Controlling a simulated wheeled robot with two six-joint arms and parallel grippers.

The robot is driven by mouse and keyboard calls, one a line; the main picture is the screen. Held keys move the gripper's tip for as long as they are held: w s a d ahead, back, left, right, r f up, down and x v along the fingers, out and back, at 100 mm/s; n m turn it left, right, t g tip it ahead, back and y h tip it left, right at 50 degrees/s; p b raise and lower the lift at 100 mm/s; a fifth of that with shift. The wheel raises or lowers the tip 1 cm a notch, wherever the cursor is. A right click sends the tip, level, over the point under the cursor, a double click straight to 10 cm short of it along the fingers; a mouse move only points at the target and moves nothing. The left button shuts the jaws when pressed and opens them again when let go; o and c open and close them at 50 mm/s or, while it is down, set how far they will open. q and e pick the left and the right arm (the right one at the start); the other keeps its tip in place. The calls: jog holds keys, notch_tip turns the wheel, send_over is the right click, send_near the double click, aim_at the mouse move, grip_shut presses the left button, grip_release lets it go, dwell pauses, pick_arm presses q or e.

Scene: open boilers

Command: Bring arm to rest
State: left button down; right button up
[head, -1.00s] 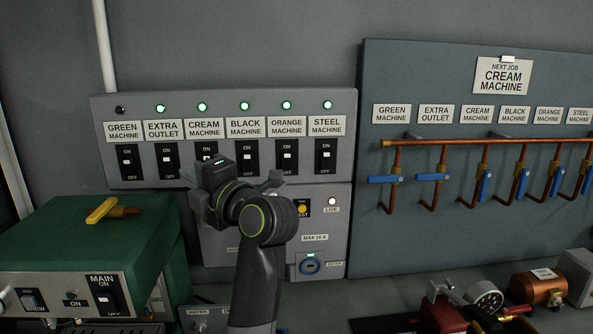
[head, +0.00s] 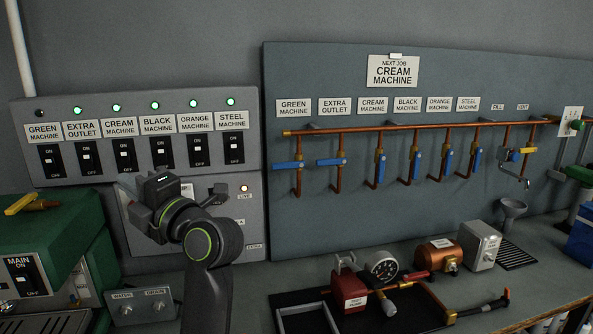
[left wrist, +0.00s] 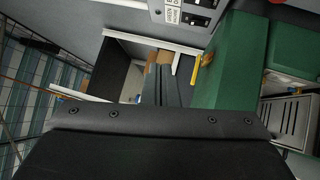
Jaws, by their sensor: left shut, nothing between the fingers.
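My left arm rises from the bottom of the head view, bent at a dark joint with a green ring. Its gripper (head: 143,202) is shut and empty. It stands in front of the lower part of the grey switch panel (head: 250,150), below the row of switches, and hides part of the lower box. In the left wrist view the dark gripper fingers (left wrist: 158,86) point away over the scene, with nothing held. My right gripper is not in view.
A green machine (head: 62,232) stands at the left, close to my arm. A board with copper pipes and blue-handled valves (head: 287,166) is at the right. A red pump with a gauge (head: 382,266), a copper tank (head: 440,253) and a funnel (head: 512,208) stand on the bench.

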pick_arm(q)
jog(key=s+d+f+m+t+h, duration=0.3)
jog(key=f+m+h, duration=0.5)
jog(key=m, duration=0.3)
jog(key=s+d+f+m+t+h, duration=0.2)
jog(key=d+f+m+h, duration=0.1)
jog(key=f+m+h, duration=0.65)
jog(key=s+d+f+m+t+h, duration=0.3)
jog(key=f+m+h, duration=0.35)
jog(key=m, duration=0.65)
jog(key=s+a+f+g+y, duration=0.4)
jog(key=s+f+g, duration=0.3)
jog(key=f, duration=0.7)
jog(key=s+a+f+n+g+y, duration=0.2)
jog(key=s+a+f+g, duration=0.2)
jog(key=s, duration=0.5)
jog(key=s+a+f+n+g+y, duration=0.1)
jog(key=s+a+f+g+y, duration=0.2)
jog(key=s, duration=0.7)
notch_tip(320, 180, down, 25)
jog(key=a+g+h, duration=0.2)
jog(key=s+d+f, duration=0.1)
jog(key=s+f, duration=1.3)
jog(key=f, duration=0.3)
jog(key=shift+s+g, duration=0.4)
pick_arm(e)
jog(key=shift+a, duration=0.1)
